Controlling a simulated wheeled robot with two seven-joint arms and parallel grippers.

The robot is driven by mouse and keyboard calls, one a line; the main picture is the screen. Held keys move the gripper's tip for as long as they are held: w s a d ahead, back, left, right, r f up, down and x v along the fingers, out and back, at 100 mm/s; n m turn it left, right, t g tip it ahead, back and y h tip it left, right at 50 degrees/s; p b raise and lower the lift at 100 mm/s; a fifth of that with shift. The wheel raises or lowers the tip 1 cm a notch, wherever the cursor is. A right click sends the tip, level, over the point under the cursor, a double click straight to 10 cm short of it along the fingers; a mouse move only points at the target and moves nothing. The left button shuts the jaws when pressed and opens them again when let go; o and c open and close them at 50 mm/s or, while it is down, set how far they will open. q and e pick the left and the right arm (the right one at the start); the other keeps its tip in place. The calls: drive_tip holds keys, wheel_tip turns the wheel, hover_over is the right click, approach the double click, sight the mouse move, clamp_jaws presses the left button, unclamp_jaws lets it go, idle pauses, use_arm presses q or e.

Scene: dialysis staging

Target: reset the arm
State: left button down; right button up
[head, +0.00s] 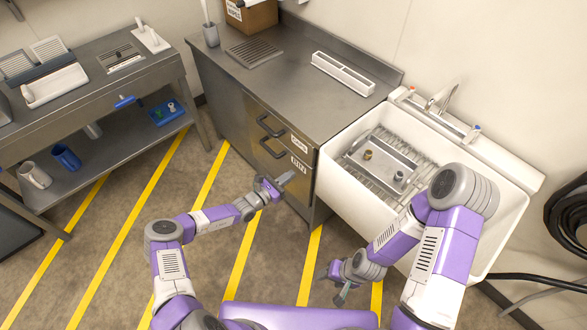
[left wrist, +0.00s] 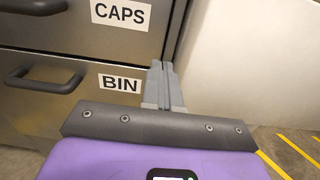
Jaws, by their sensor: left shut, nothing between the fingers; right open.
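My left gripper (head: 286,179) is shut and empty. In the head view it is in front of the drawer cabinet, near its right edge. In the left wrist view its closed fingers (left wrist: 163,86) point toward the cabinet edge, beside the label "BIN" (left wrist: 121,83). Whether the fingertips touch the cabinet I cannot tell. My right gripper (head: 338,286) is open and empty, low over the floor in front of the sink. Both arms are bent forward from my body.
The cabinet has two drawers with dark handles, the upper (head: 270,124) and the lower (head: 272,147); both look shut. A white sink (head: 507,219) stands to the right, holding a metal tray (head: 364,168) on a rack. A shelved bench (head: 135,72) is at left. Striped floor between is clear.

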use_arm(q)
drive_tip(key=p+v, duration=0.1)
drive_tip(key=v, duration=0.4)
drive_tip(key=shift+s+a, duration=0.15)
drive_tip(key=shift+s, duration=0.05)
drive_tip(key=s+d+f+m+g, duration=0.2)
drive_tip(key=s+d+m+g, duration=0.15)
drive_tip(key=s, duration=0.25)
drive_tip(key=s+d+f+m+g+y, duration=0.1)
drive_tip(key=s+d+m+g, duration=0.2)
drive_tip(key=s+m+g, duration=0.25)
drive_tip(key=s+d+f+m+g, duration=0.2)
drive_tip(key=s+d+m+g, duration=0.15)
drive_tip(key=s, duration=0.35)
drive_tip(key=s+a+r+m+y, duration=0.2)
drive_tip(key=s+a+m+y, duration=0.5)
drive_tip(key=s+a+m, duration=0.2)
drive_tip(key=shift+s+a+r+m, duration=0.15)
drive_tip(key=shift+s+r+m, duration=0.2)
drive_tip(key=shift+s+m, duration=1.05)
